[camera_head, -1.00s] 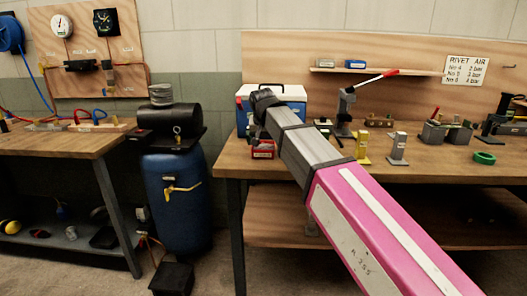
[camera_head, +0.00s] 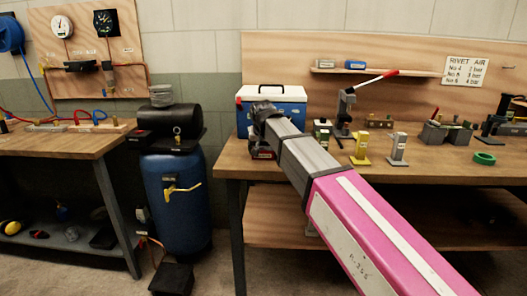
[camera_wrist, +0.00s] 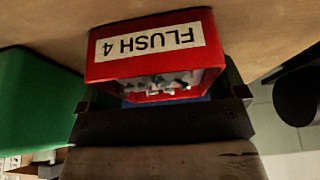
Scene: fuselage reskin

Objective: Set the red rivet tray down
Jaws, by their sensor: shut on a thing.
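The red rivet tray (camera_wrist: 151,71) shows in the wrist view with a white label reading "FLUSH 4", upside down in the picture. Several small silvery rivets lie in it. My gripper (camera_wrist: 160,106), dark jaws, is shut on the tray. In the head view my gripper (camera_head: 262,138) is over the left end of the wooden bench (camera_head: 236,166), in front of the blue and white cooler box. Only a little of the red tray (camera_head: 262,154) shows there beneath my gripper. I cannot tell whether the tray touches the bench top.
The blue cooler box (camera_head: 290,112) stands close behind my gripper. To the right are a lever press (camera_head: 345,112), a yellow stand (camera_head: 361,150), a grey stand (camera_head: 398,150) and a green ring (camera_head: 484,158). A green object (camera_wrist: 35,110) is beside the tray in the wrist view.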

